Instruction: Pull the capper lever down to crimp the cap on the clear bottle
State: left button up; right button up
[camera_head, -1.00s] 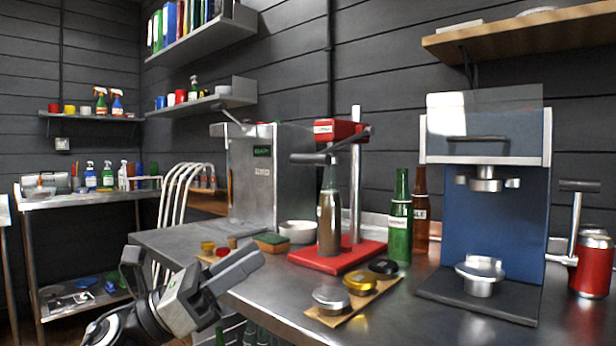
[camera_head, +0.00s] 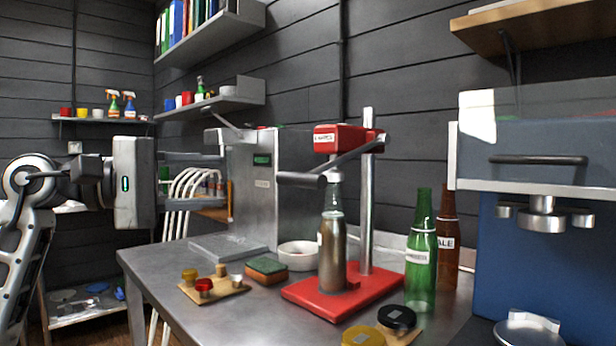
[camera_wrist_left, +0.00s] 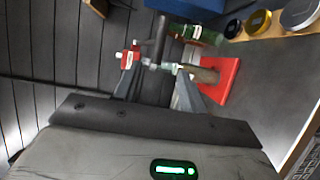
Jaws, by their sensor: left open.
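The capper has a red base (camera_head: 345,292), an upright metal column (camera_head: 367,215) and a red head (camera_head: 338,138). Its lever ends in a dark grip (camera_head: 302,179) pointing left, at about the height of the bottle's top. The clear bottle (camera_head: 332,250), with brownish contents, stands upright on the base under the head; I cannot make out its cap. My left gripper (camera_head: 222,180) is open and empty, left of the lever and apart from it, fingers pointing right. In the left wrist view, the lever grip (camera_wrist_left: 160,40) and capper lie beyond the open fingers. My right gripper is not in view.
A green bottle (camera_head: 421,255) and a brown bottle (camera_head: 447,240) stand right of the capper. A white bowl (camera_head: 298,256), a sponge (camera_head: 266,270) and a small board with caps (camera_head: 214,291) lie left of it. A blue machine (camera_head: 545,265) stands at right.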

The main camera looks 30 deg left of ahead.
aim_at(293, 179)
pick_arm(q)
jog(key=p+x, duration=0.3)
jog(key=x, duration=1)
jog(key=shift+s+r, duration=0.1)
jog(key=shift+w+d+p, duration=0.3)
jog(key=shift+w+d, duration=0.15)
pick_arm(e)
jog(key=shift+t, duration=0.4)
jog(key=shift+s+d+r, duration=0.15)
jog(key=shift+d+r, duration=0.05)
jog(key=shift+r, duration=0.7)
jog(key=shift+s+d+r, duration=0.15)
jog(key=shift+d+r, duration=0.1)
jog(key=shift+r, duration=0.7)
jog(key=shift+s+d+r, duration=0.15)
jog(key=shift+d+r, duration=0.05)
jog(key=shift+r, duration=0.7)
